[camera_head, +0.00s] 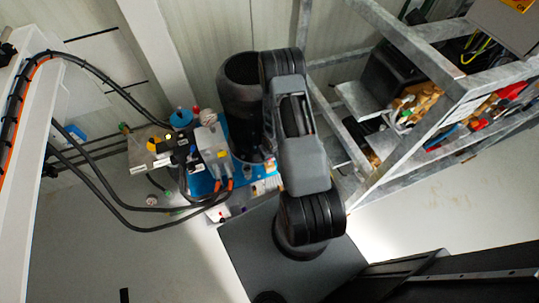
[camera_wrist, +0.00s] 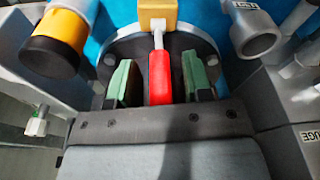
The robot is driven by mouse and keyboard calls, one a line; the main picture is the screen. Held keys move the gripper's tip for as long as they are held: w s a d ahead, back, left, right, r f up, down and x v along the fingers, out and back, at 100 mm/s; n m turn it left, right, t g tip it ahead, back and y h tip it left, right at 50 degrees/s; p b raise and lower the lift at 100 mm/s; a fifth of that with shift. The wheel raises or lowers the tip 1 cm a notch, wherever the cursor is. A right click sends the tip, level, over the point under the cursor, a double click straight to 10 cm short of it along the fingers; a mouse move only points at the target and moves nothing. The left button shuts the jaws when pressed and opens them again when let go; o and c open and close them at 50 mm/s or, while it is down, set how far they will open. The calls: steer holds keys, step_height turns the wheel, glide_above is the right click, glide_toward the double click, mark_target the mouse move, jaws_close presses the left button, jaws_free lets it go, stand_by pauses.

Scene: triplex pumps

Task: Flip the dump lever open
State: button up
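The dump lever has a red handle (camera_wrist: 160,78) on a thin metal stem, which runs up to a yellow block (camera_wrist: 158,14) at the top of the wrist view. My gripper (camera_wrist: 160,82) is open, with its two green-padded fingers on either side of the red handle. Gaps show between the handle and both pads, so neither finger appears to touch it. In the head view the lever is too small to make out among the pump parts.
A yellow-and-black cylinder (camera_wrist: 57,40) stands left of the gripper and a grey pipe end (camera_wrist: 254,34) stands right of it. In the head view, black hoses (camera_head: 105,190) loop beside the blue pump unit (camera_head: 200,183). A metal shelf frame (camera_head: 400,140) stands at right.

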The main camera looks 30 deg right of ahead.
step_height(320, 180, up, 14)
steer(key=s+p, duration=0.2)
steer(key=p, duration=0.5)
steer(key=shift+f, duration=0.15)
steer(key=shift+s+d, duration=0.1)
steer(key=shift+s, duration=0.05)
stand_by(0.3)
